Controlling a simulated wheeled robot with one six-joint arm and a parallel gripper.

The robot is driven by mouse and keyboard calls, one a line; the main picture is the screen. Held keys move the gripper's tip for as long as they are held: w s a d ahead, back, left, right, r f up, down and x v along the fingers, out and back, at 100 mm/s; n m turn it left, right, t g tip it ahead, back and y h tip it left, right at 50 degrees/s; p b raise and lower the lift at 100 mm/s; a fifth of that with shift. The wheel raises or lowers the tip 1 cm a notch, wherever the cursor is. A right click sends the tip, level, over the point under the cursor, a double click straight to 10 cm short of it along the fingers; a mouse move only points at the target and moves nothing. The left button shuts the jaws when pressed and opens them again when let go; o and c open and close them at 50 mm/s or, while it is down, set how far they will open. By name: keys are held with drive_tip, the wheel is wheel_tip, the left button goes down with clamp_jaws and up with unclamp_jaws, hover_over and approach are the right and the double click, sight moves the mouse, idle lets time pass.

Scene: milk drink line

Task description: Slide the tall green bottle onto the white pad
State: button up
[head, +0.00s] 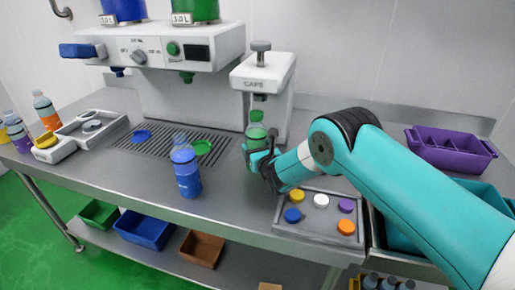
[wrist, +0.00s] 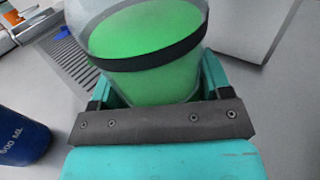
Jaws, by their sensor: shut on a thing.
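The green bottle (head: 256,135) stands upright on the grey counter in front of the CAPS machine, with clear walls and green contents. My gripper (head: 262,160) is shut around its lower part, coming from the right. In the wrist view the bottle (wrist: 150,50) fills the space between the jaws (wrist: 155,95), with a dark band around it. Its base is mostly hidden by the gripper in the head view, so I cannot tell whether it touches the counter. I cannot make out a plain white pad for certain; it may be hidden behind the bottle and gripper.
A blue bottle (head: 186,170) stands to the left. The white dispenser (head: 165,48) and CAPS machine (head: 264,75) stand behind. A tray of coloured caps (head: 284,224) lies at front right, and a purple crate (head: 450,160) at far right. Several small bottles (head: 46,112) stand at far left.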

drive_tip(key=shift+r, duration=0.1)
drive_tip(key=o, duration=1.3)
drive_tip(key=shift+o, duration=0.2)
